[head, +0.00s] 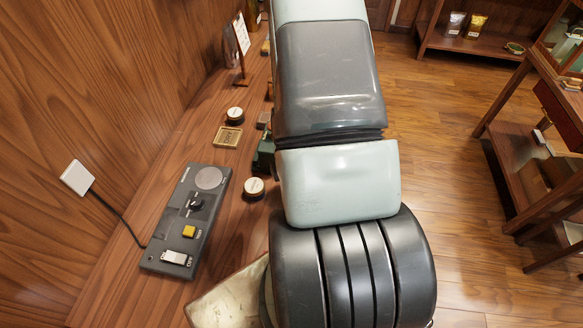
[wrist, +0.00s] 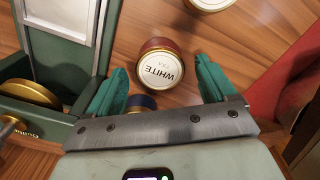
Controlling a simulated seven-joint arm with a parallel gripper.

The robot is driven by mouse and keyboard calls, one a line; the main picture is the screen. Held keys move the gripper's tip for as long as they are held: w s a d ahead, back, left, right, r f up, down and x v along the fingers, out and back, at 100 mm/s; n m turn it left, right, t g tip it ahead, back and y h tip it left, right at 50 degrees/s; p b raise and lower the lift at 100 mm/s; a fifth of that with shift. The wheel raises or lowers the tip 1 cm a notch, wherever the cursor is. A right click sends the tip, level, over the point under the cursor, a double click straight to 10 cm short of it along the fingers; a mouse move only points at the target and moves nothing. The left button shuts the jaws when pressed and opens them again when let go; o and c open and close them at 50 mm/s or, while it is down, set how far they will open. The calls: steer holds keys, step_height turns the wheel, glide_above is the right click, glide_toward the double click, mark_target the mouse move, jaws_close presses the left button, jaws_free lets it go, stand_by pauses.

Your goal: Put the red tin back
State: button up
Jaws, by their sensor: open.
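A round tin with a red side and a white lid reading "WHITE TEA" (wrist: 161,68) stands on the wooden counter in the wrist view. My gripper (wrist: 160,72) is open, with one teal finger to each side of this tin's near part. No contact between fingers and tin shows. A dark blue tin (wrist: 141,102) lies just below it in the picture, partly hidden behind my gripper's bar. In the head view my arm hides the gripper, and I cannot make out the red tin there.
A green press (wrist: 62,75) with a brass disc (wrist: 28,92) stands left of my gripper. Another tin (wrist: 210,3) is at the top edge. On the head view's counter are white-lidded tins (head: 235,114) (head: 253,187), a square brass-coloured frame (head: 227,137) and a control panel (head: 178,243).

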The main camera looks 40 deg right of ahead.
step_height(320, 180, up, 10)
steer(key=shift+r, duration=0.2)
stand_by(0.6)
steer(key=w+a+r+m+t, duration=0.25)
steer(key=r+m, duration=0.25)
steer(key=r, duration=0.4)
steer(key=w+a+r+m+t+y, duration=0.1)
steer(key=w+a+r+m+t, duration=0.2)
steer(key=r+m, duration=0.45)
steer(key=w+a+r+m+t, duration=0.1)
steer(key=w+a+r+m, duration=0.2)
steer(key=r, duration=0.8)
steer(key=s+a+r+m+t+y, duration=0.1)
steer(key=s+a+r+m, duration=0.25)
steer(key=r, duration=0.25)
steer(key=s+a+r+m+t+y, duration=0.1)
steer(key=s+a+r+m+y, duration=0.1)
steer(key=a+r, duration=0.3)
steer(key=s+d+f+n+g+h, duration=0.2)
steer(key=s+f+n, duration=0.3)
steer(key=s, duration=0.3)
steer(key=shift+s+d+f+h, duration=0.2)
steer(key=shift+s+f+h, duration=0.05)
steer(key=shift+f+h, duration=0.5)
